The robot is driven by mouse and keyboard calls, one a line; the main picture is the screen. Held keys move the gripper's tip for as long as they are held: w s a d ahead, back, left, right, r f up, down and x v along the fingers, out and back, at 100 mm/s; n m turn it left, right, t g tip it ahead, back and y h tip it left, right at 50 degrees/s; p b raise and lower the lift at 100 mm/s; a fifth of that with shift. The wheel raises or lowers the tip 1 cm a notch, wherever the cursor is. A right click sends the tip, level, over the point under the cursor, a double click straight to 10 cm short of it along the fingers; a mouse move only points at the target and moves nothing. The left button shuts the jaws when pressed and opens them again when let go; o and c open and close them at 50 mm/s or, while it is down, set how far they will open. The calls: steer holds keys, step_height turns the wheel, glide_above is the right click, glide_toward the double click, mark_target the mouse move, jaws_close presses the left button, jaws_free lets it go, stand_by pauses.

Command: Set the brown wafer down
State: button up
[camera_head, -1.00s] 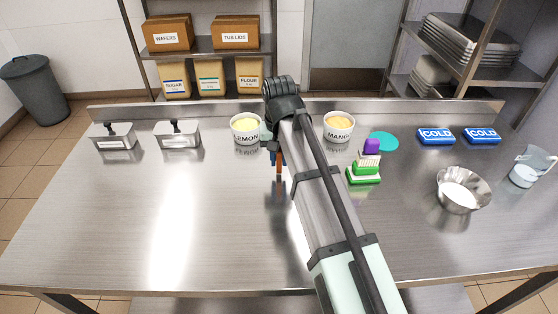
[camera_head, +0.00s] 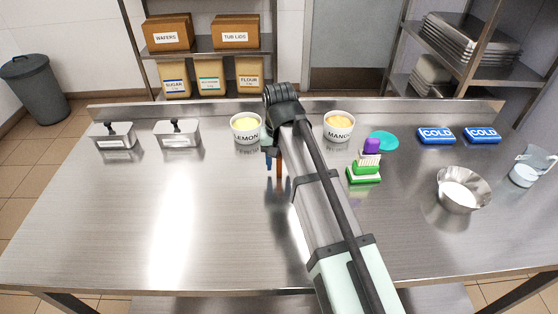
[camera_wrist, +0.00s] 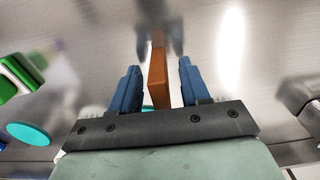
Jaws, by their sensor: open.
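The brown wafer (camera_head: 279,165) stands upright on the bare steel counter, left of my forearm in the head view. In the wrist view the wafer (camera_wrist: 159,78) is between my two blue fingers, with a gap on each side. My gripper (camera_wrist: 158,85) is open around it and not touching it, as far as I can see. In the head view my gripper (camera_head: 273,162) is partly hidden by its own wrist; one blue finger shows left of the wafer. The wafer's foot appears to meet its reflection.
Lemon tub (camera_head: 246,129) and mango tub (camera_head: 338,127) stand behind. The counter's front left (camera_head: 110,220) is clear.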

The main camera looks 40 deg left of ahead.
step_height(320, 180, up, 12)
steer(key=shift+r, duration=0.15)
stand_by(0.6)
stand_by(0.5)
